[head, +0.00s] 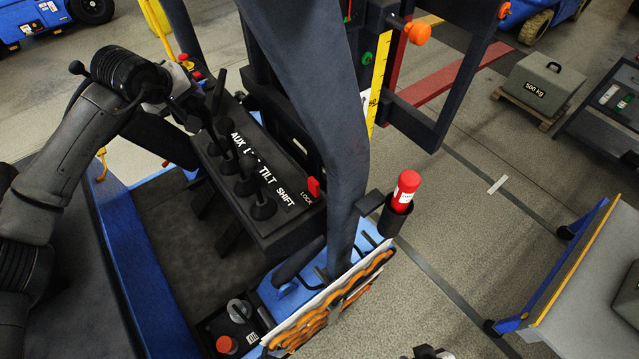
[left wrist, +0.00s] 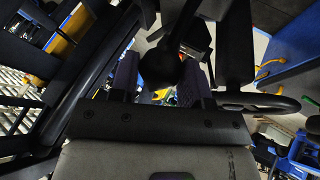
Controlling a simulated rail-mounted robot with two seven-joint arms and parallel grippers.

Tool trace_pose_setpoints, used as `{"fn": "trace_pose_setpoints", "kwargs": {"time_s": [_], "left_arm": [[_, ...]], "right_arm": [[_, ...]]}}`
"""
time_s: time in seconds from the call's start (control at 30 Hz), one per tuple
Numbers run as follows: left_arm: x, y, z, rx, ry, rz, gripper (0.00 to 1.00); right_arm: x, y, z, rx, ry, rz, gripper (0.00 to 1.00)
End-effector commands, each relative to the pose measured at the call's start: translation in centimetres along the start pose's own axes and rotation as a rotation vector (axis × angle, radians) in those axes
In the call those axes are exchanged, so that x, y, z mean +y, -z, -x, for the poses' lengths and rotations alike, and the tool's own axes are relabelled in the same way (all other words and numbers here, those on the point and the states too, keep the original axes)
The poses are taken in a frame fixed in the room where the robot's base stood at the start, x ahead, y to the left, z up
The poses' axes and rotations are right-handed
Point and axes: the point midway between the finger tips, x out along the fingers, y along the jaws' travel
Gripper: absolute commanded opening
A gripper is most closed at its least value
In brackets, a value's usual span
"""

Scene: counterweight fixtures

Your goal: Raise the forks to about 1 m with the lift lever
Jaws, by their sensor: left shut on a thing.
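The dark lever console (head: 275,185) stands left of centre in the head view, lettered AUX, TILT, SHIFT and LOCK. The label between AUX and TILT is partly covered by a lever. Several black levers rise from boots beside the labels. My left gripper (head: 190,105) is at the far end of this row, shut on a black lever knob. In the left wrist view the round black knob (left wrist: 185,68) sits between the fingers. Which lever it belongs to is hard to tell. The mast carriage (head: 425,110) shows beyond, beside a yellow height scale (head: 378,85); the fork height is unreadable. My right gripper is not recognisable.
A dark slanted pillar (head: 310,90) rises just right of the console. A red-capped cylinder (head: 405,190) stands in a holder beyond it. A grey 500 kg weight (head: 543,83) rests on a pallet at upper right. A table (head: 590,270) stands at right. The floor between is clear.

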Motion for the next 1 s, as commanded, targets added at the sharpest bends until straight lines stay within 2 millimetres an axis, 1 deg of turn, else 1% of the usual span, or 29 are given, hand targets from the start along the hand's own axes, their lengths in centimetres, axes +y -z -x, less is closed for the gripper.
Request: {"fn": "trace_pose_setpoints", "kwargs": {"time_s": [0.6,0.7,0.9,1.0], "left_arm": [[0.3,0.1,0.1,0.001,-0.003,-0.001,0.30],[0.8,0.1,-0.1,0.000,-0.003,-0.001,0.30],[2.6,0.1,-1.0,0.001,-0.004,-0.001,0.30],[3.0,0.1,-1.3,0.001,-0.003,-0.001,0.31]], "right_arm": [[0.2,0.0,0.0,-0.001,-0.004,0.005,0.43],[0.2,0.0,0.1,-0.001,-0.004,0.005,0.43],[0.1,0.1,0.3,-0.001,-0.003,0.004,0.43],[0.1,0.1,0.3,0.000,-0.003,0.003,0.43]]}}
